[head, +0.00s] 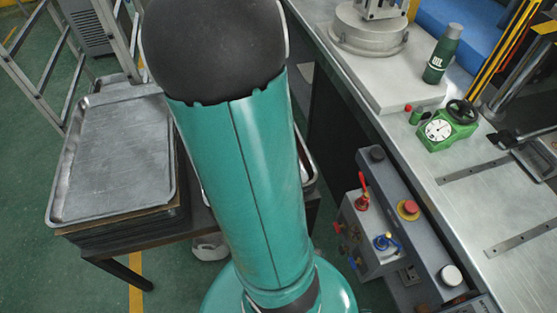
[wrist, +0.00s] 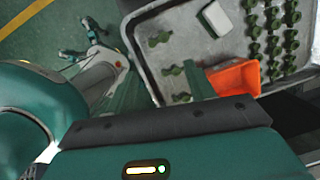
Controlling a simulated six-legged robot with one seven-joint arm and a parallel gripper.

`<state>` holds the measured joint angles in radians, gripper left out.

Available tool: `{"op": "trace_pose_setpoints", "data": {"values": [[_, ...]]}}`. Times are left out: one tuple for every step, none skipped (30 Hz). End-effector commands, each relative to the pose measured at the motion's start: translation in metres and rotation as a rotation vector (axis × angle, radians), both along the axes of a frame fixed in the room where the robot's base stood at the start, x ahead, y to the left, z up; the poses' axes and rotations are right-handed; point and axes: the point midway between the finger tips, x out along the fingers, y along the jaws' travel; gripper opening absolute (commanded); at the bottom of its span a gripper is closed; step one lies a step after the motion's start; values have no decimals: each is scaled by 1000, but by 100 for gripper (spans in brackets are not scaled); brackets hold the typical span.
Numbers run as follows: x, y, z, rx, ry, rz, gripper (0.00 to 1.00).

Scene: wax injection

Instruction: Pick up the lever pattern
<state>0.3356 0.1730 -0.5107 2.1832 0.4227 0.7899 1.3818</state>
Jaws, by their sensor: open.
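The wrist view shows several small dark green wax pieces in a grey tray (wrist: 140,57). More stand in rows (wrist: 272,40) at the right. The pieces are too small to tell which is the lever pattern. My gripper (wrist: 162,88) is open over the tray's near left edge, its two green fingers apart with no piece seen held. In the head view my arm hides the gripper and most of this tray.
An orange container (wrist: 235,78) and a white block (wrist: 215,18) sit in the tray near the pieces. In the head view, empty metal trays (head: 110,150) are stacked at left. A steel bench (head: 480,190) at right carries a green gauge (head: 447,125) and a bottle (head: 442,55).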

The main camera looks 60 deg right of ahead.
Motion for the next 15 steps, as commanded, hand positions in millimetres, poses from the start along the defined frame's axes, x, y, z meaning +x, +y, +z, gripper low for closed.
{"op": "trace_pose_setpoints", "data": {"values": [[-14,-26,-19,20,45,-165,54],[-22,-40,-29,29,66,-264,54],[-33,-58,-41,39,93,-395,54],[-43,-71,-50,45,114,-491,54],[-53,-83,-58,48,133,-584,54],[-66,-98,-69,49,156,-698,54],[-75,-108,-76,49,171,-779,54],[-84,-117,-82,47,184,-852,54],[-95,-127,-89,44,198,-937,54],[-102,-134,-93,41,208,-993,54],[-108,-139,-97,38,215,-1039,54],[-115,-145,-100,36,222,-1090,54],[-119,-148,-103,34,227,-1119,54],[-122,-151,-105,32,231,-1141,54],[-124,-153,-108,32,233,-1160,54]]}}
